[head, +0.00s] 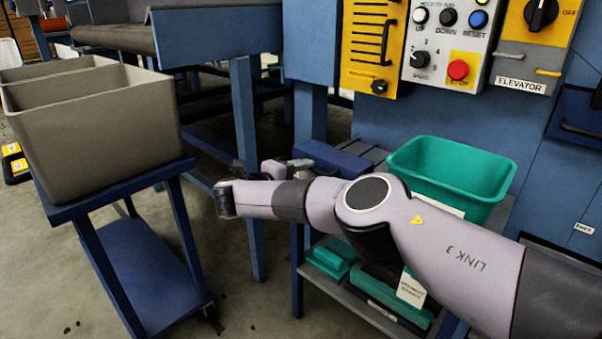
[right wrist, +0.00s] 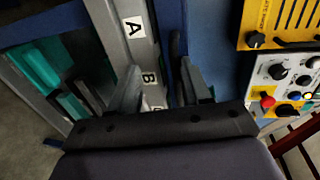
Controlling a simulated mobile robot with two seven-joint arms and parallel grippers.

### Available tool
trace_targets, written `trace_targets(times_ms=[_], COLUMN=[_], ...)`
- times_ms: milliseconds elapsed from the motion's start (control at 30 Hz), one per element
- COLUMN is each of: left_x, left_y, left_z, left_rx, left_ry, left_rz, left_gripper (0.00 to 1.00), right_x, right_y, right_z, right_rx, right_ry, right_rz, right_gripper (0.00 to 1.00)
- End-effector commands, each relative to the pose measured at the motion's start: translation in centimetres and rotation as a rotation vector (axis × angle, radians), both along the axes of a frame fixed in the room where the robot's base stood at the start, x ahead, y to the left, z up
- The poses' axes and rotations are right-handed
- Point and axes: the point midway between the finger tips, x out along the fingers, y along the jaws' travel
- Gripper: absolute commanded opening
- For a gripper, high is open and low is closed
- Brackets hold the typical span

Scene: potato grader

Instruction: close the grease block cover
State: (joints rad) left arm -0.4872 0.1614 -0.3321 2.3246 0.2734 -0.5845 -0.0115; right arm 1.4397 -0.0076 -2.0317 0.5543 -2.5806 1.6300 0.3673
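A flat blue piece (head: 338,160) sits at the left end of the grey bench, and I take it to be the grease block cover. In the right wrist view a blue surface (right wrist: 160,38) lies beside a grey strip with labels A and B (right wrist: 149,79); a third label is mostly hidden. A dark bar, perhaps a handle, stands by the blue surface. I cannot tell how far the cover is open. My right gripper (right wrist: 160,90) is open, its fingers apart over the strip; in the head view it shows partly behind my arm (head: 288,168). My left gripper is out of view.
A teal bin (head: 450,175) stands on the bench, with teal trays (head: 332,258) on the shelf below. The control panel (head: 447,45) is above. A grey divided crate (head: 95,125) stands on a blue cart at left. Floor between cart and bench is clear.

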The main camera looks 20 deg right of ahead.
Motion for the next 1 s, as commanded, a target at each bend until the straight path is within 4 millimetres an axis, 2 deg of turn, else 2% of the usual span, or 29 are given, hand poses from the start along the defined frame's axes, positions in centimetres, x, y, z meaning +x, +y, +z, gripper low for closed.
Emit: trace_targets(times_ms=[33, 167, 400, 600, 1000], left_x=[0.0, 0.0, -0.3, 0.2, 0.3], left_y=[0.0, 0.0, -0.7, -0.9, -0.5], left_z=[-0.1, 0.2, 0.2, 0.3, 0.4], left_rx=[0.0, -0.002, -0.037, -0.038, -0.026], left_ry=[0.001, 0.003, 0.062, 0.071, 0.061], left_rz=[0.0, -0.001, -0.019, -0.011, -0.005], left_gripper=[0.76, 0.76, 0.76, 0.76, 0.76], right_x=[-0.2, -0.4, -1.7, -2.6, -2.8], right_y=[0.0, 0.5, 4.1, 6.1, 6.5], right_z=[-0.8, -0.6, 0.5, 1.3, 1.5], right_rx=[0.01, 0.009, 0.007, 0.002, -0.001], right_ry=[0.016, 0.016, 0.012, 0.003, -0.001], right_rz=[-0.002, -0.001, 0.007, 0.004, 0.0], right_gripper=[0.36, 0.36, 0.36, 0.36, 0.36])
